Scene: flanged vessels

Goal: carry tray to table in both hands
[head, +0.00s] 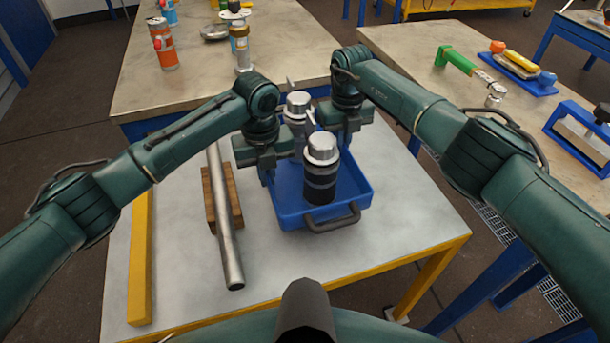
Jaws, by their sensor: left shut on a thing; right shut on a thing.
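The blue tray (291,218) is in the middle of the head view, over the near pale-topped table (400,225) with yellow edges. A grey handle shows on its near side. A dark vessel with a silver cap (321,178) stands upright in the tray. A second silver-topped vessel (298,104) is behind it, partly hidden by my grippers. My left gripper (267,175) is shut on the tray's left side. My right gripper (345,138) is shut at its far right side; its fingertips are partly hidden. I cannot tell whether the tray touches the table.
A metal pipe (224,220) lies across a wooden block (232,200) left of the tray. A yellow bar (139,255) lies at the left. A back table (280,35) holds an orange canister (163,45) and a brass-coloured vessel (240,48). A right table (405,45) holds tools.

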